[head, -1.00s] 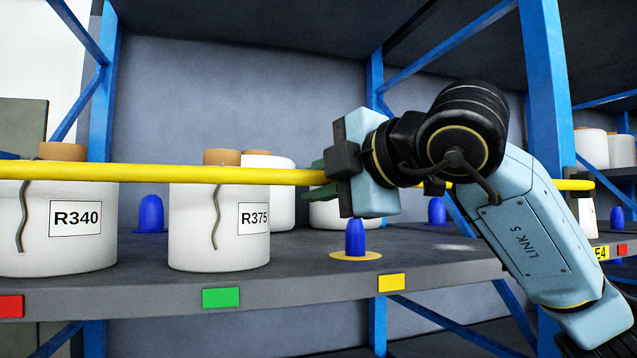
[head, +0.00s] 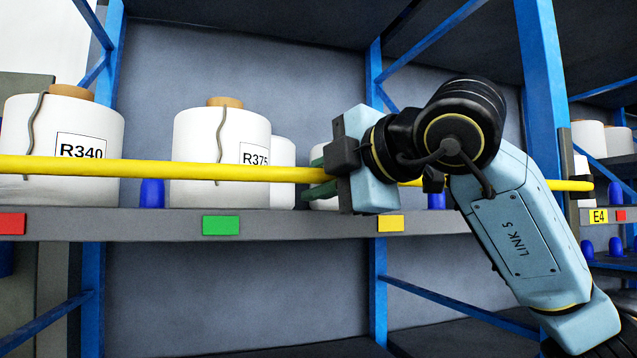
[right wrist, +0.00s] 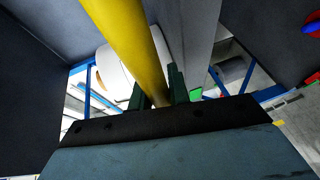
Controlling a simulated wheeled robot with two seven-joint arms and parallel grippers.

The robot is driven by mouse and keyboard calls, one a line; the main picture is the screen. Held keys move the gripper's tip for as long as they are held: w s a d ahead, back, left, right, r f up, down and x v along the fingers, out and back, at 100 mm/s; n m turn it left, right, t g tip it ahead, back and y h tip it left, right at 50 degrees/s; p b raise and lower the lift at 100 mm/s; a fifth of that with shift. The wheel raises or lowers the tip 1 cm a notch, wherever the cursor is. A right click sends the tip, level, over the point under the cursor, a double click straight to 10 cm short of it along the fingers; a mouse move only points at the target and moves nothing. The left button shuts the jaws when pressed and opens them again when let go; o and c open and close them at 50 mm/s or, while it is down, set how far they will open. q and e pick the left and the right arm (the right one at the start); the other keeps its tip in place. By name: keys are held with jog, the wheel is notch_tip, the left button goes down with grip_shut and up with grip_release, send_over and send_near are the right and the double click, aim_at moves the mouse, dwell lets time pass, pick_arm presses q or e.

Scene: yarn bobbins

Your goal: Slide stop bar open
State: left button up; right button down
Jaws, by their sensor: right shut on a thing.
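The yellow stop bar (head: 230,172) runs level across the front of the shelf, before the bobbins. In the right wrist view the bar (right wrist: 128,38) passes between the green fingers of my right gripper (right wrist: 160,92). In the head view my right gripper (head: 322,178) is shut on the bar, to the right of the R375 bobbin. The bar's right end (head: 575,185) shows near the right blue post. My left gripper is not in view.
White bobbins R340 (head: 60,125) and R375 (head: 215,150) stand on the grey shelf (head: 290,226) behind the bar. A blue upright (head: 543,70) stands behind my right arm. Colour tags mark the shelf edge, including a green one (head: 221,225).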

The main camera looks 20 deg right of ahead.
jog(key=shift+r, duration=0.1)
jog(key=c, duration=1.3)
grip_release()
jog(key=shift+s, duration=0.15)
jog(key=b+v, duration=0.2)
jog(key=v, duration=1.1)
jog(key=shift+s+d+b, duration=0.1)
jog(key=shift+b, duration=0.3)
